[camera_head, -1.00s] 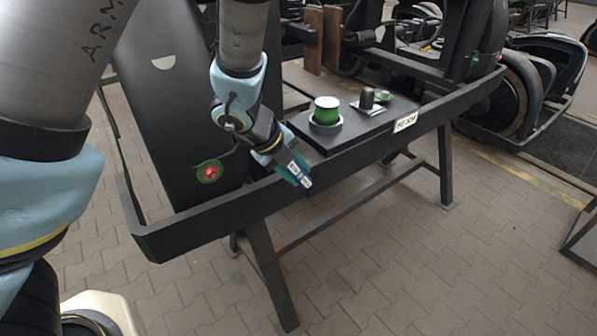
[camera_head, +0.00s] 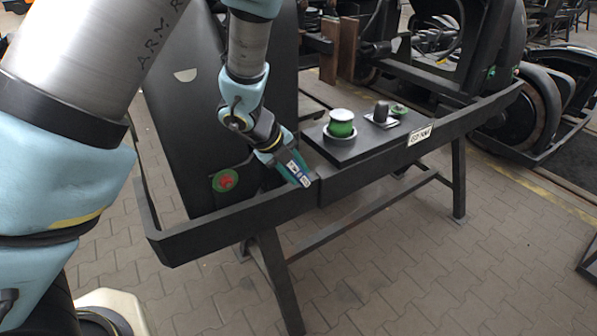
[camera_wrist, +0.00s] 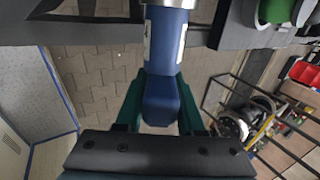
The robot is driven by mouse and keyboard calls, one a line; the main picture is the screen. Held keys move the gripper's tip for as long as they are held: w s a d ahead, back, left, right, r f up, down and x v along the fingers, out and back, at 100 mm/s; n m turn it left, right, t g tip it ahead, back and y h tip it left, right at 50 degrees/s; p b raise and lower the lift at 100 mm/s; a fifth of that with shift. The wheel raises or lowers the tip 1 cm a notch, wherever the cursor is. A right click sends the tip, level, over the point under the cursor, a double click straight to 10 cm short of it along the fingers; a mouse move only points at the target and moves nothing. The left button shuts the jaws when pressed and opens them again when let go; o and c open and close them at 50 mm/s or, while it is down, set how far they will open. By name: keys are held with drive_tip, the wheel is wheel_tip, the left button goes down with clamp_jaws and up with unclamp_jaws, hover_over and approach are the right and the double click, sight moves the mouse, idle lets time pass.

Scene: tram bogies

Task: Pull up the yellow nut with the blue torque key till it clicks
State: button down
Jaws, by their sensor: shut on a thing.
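My gripper (camera_head: 286,167) is in front of the dark bench frame, near its front rail. It also shows in the wrist view (camera_wrist: 161,98), its green fingers closed on both sides of the blue torque key (camera_wrist: 163,90). The key's bare metal part (camera_wrist: 168,3) is cut by the top edge of that view. In the head view the key (camera_head: 298,173) shows as a short blue piece with pale labels beyond the fingers. I cannot make out the yellow nut in either view.
A red knob on a green disc (camera_head: 224,181) is left of my gripper. A black plate (camera_head: 345,152) on the bench carries a green-and-white cylinder (camera_head: 341,124), a dark knob (camera_head: 381,110) and a small green part (camera_head: 398,109). Paved floor (camera_head: 400,270) in front is clear.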

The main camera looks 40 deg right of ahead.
drive_tip(key=shift+w+r+p, duration=0.1)
drive_tip(key=shift+r+p, duration=0.05)
drive_tip(key=shift+p, duration=0.5)
drive_tip(key=shift+y+p, duration=0.9)
drive_tip(key=shift+p, duration=2.2)
drive_tip(key=shift+p, duration=0.3)
drive_tip(key=shift+d+y+p, duration=0.1)
drive_tip(key=shift+y+p, duration=0.5)
drive_tip(key=shift+p, duration=0.4)
drive_tip(key=shift+y, duration=0.5)
drive_tip(key=shift+y, duration=0.6)
drive_tip(key=s, duration=0.6)
